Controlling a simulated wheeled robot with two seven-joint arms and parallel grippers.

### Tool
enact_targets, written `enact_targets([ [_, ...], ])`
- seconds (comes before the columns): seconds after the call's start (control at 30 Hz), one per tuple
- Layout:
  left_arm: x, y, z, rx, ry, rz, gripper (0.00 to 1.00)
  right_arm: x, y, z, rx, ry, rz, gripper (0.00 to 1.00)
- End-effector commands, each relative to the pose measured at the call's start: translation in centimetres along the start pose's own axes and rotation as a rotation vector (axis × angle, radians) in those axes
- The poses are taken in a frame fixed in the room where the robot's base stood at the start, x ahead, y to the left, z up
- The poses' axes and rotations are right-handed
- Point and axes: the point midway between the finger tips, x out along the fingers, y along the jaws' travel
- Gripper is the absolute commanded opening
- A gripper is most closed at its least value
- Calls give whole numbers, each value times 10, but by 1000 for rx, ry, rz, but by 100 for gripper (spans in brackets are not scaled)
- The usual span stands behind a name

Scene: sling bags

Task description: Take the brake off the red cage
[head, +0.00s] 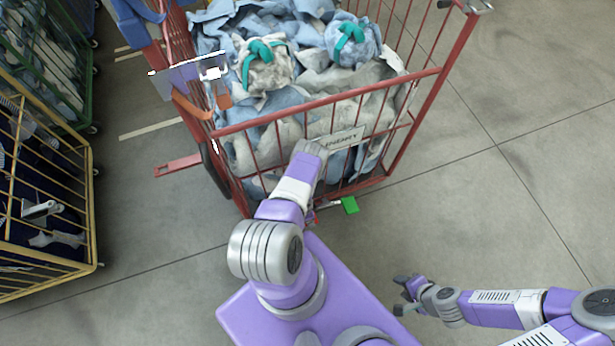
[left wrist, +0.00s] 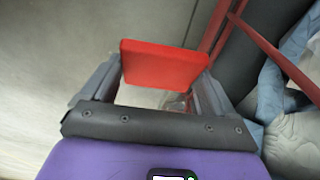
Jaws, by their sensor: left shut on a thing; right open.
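The red cage (head: 330,101) stands in front of me, filled with blue and grey laundry. A green pedal (head: 349,205) sticks out low at its near side. In the left wrist view a flat red pedal (left wrist: 165,64) lies between the fingers of my left gripper (left wrist: 158,80), which is shut on it. In the head view my left arm covers most of that gripper and pedal; a small bit of red shows beside the arm. My right gripper (head: 404,296) is open and empty above the floor at lower right, away from the cage.
A yellow cage (head: 92,205) stands at left, with a green cage (head: 88,90) behind it. A red bar (head: 178,165) juts left from the red cage. The floor at right is clear.

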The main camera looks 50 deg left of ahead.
Motion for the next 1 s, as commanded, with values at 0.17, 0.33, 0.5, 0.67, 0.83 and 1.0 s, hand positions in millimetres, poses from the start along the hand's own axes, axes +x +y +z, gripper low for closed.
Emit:
enact_targets([
  [0.17,-1,-2,-13,3,29,-6,100,0,0,0,0,0,0,43],
  [0.33,-1,-1,-10,2,23,-4,100,0,0,0,0,0,0,43],
  [0.5,-20,-1,-10,2,23,-4,100,-11,-4,0,0,0,0,43],
  [0.67,-49,-1,-11,3,24,-4,100,-24,-9,1,0,0,0,43],
  [0.83,-70,-1,-11,2,25,-5,100,-33,-12,1,0,0,0,43],
  [1.0,-77,-1,-11,4,26,-5,100,-35,-13,2,0,0,0,43],
])
